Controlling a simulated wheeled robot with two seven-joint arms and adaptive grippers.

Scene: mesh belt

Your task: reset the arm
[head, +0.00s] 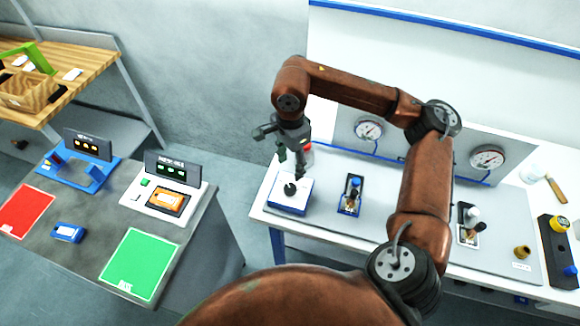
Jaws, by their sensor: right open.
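My right arm (427,180), reddish brown, rises from the bottom of the head view, bends at the top and hangs down over the left end of the white bench. My right gripper (281,153) is open, with its dark fingers apart. It is above or beside a small blue-and-white box (292,206) with a black knob on top. I cannot tell whether a finger touches the knob. Nothing shows between the fingers. My left gripper is out of view.
A grey table (95,237) at left carries a green mat (140,264), a red mat (24,210) and display units. Floor shows between them.

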